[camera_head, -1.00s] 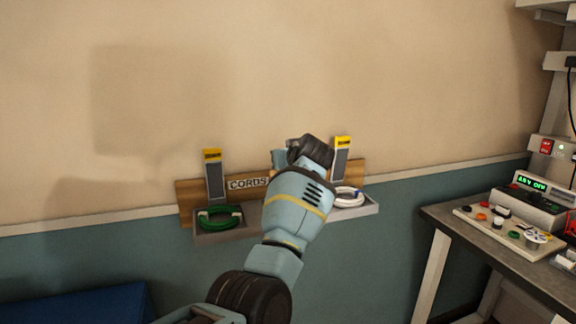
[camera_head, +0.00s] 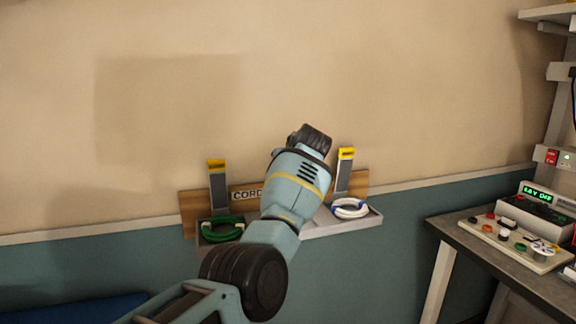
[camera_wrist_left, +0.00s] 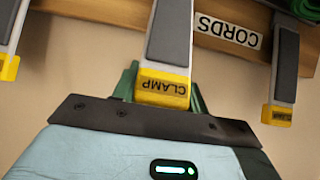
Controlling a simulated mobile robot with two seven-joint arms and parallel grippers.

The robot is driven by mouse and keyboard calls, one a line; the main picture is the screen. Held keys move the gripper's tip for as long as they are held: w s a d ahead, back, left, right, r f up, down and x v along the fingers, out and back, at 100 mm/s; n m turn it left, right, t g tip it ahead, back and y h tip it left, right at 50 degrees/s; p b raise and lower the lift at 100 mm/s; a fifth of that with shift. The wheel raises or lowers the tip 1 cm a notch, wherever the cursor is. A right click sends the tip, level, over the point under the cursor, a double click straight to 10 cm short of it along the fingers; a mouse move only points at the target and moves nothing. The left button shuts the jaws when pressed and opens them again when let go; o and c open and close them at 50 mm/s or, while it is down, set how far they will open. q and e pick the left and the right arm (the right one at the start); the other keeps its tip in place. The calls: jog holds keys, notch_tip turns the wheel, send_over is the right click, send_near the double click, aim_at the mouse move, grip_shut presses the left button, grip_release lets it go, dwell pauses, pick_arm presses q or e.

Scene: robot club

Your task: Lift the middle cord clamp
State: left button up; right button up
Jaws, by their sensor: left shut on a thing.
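The middle cord clamp (camera_wrist_left: 168,60) is a grey bar with a yellow end marked CLAMP in the left wrist view. My left gripper (camera_wrist_left: 162,88) has its green fingers on both sides of that yellow end, shut on it. The clamp looks larger and nearer to the camera than its two neighbours. In the head view my left arm covers the middle clamp and the gripper. The left clamp (camera_head: 218,187) and right clamp (camera_head: 345,170) stand against the wooden board (camera_head: 193,205), a little tilted in the picture. My right gripper is out of view.
A green cord (camera_head: 222,229) lies in the left tray and a white cord (camera_head: 350,208) in the right one. The CORDS sign (camera_wrist_left: 227,30) sits beside the middle clamp. A workbench (camera_head: 470,230) with a control panel stands at the right.

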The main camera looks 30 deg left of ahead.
pick_arm(q)
jog(key=shift+a+f, duration=0.1)
jog(key=shift+f, duration=0.5)
dwell(0.3)
jog(key=o, duration=1.4)
jog(key=shift+w+a, duration=0.1)
jog(key=shift+a, duration=0.1)
jog(key=shift+r, duration=0.2)
jog(key=shift+v, duration=0.9)
jog(key=p+v, duration=0.1)
jog(key=v, duration=0.5)
jog(key=shift+d, duration=0.1)
